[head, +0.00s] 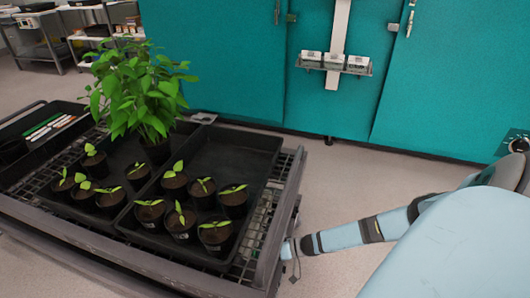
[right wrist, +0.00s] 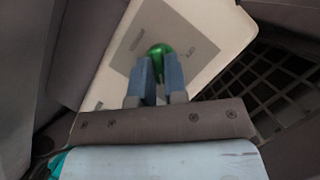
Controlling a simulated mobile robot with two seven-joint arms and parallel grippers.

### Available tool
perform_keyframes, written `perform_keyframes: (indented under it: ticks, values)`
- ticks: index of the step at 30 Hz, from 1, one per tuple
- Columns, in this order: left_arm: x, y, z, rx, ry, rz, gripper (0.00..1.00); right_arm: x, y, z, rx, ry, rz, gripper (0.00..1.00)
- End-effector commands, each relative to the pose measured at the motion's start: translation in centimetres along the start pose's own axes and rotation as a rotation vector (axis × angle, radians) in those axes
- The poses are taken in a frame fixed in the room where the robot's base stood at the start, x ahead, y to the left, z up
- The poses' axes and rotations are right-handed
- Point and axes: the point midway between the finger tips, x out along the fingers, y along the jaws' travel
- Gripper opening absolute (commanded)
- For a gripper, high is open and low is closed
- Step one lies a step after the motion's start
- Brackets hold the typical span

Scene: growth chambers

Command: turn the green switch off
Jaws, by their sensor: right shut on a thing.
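The green switch (right wrist: 158,49) is a round green knob on a grey panel (right wrist: 190,28) of a white box (right wrist: 222,22), seen in the right wrist view. My right gripper (right wrist: 158,66) has its two blue fingers shut on the green switch, and the fingers hide its lower part. In the head view my right gripper (head: 289,250) is low beside the right end of the cart, and the switch is hidden there. Which way the switch is set cannot be told. My left gripper is not in view.
A dark wire-topped cart (head: 287,185) holds black trays (head: 235,150) with several potted seedlings (head: 181,222) and a tall leafy plant (head: 135,95). Teal chambers (head: 430,80) stand behind. The floor (head: 350,185) right of the cart is open. Dark mesh (right wrist: 265,90) lies close beside the box.

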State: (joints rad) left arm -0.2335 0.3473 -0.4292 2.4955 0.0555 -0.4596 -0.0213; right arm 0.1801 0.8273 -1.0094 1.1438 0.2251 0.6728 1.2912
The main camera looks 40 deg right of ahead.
Motion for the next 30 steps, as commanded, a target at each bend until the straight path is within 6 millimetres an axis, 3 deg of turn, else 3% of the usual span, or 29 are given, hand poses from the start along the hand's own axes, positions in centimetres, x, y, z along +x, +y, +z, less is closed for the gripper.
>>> perform_keyframes:
  ticks: [11, 27, 30]
  values:
    - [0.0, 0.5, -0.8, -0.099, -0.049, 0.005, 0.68, -0.1, -0.5, -0.2, -0.136, -0.001, 0.059, 0.0]
    - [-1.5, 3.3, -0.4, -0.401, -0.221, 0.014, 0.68, -0.1, -0.8, 0.1, -0.592, 0.0, 0.25, 0.0]
    - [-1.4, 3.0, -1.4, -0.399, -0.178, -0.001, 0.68, 0.0, -0.8, 0.2, -0.679, 0.0, 0.285, 0.0]
